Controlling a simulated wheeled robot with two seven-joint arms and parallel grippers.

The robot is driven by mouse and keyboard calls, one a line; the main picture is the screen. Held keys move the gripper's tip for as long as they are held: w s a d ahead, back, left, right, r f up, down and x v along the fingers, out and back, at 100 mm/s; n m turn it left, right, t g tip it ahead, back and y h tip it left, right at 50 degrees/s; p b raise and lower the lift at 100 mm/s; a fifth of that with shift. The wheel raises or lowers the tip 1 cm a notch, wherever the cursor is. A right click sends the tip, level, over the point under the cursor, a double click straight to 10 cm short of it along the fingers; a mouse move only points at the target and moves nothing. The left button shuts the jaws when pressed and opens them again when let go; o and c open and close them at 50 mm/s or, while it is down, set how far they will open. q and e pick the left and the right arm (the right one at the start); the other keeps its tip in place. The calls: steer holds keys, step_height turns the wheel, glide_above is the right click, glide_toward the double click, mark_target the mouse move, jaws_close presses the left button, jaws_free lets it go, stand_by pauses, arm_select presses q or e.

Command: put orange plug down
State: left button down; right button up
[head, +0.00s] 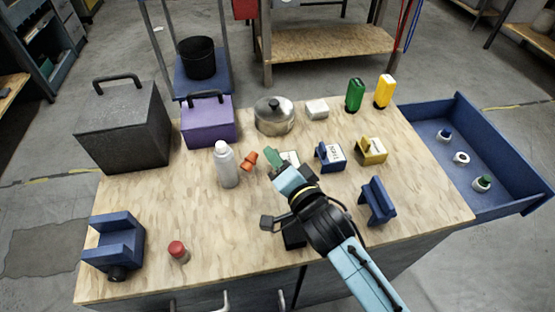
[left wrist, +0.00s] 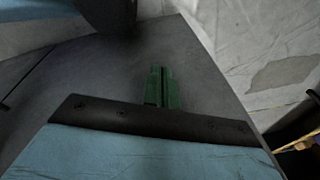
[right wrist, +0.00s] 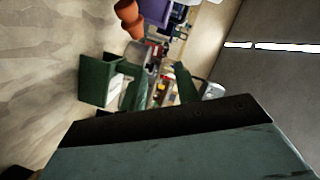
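The orange plug (head: 249,159) is a small stepped cone, tilted beside the white spray bottle (head: 226,164) on the table. It also shows at the top of the right wrist view (right wrist: 129,16), beyond and left of my fingers. I cannot tell whether it touches the bottle. My right gripper (head: 281,170) is low over the table, right of the plug and apart from it. In the right wrist view its two green fingers (right wrist: 161,78) stand apart with no object held between them. My left gripper shows only in the left wrist view (left wrist: 163,75), its fingers together and empty.
A green holder (right wrist: 98,80) stands close to my right gripper. Blue (head: 331,157) and yellow (head: 371,151) holders stand to the right, a metal pot (head: 274,116) behind. A red-capped jar (head: 178,252) is front left. The table's left middle is clear.

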arm_select(q)
steer(key=shift+s, duration=0.1)
arm_select(e)
steer(key=shift+d+f, duration=0.15)
steer(key=shift+f, duration=0.15)
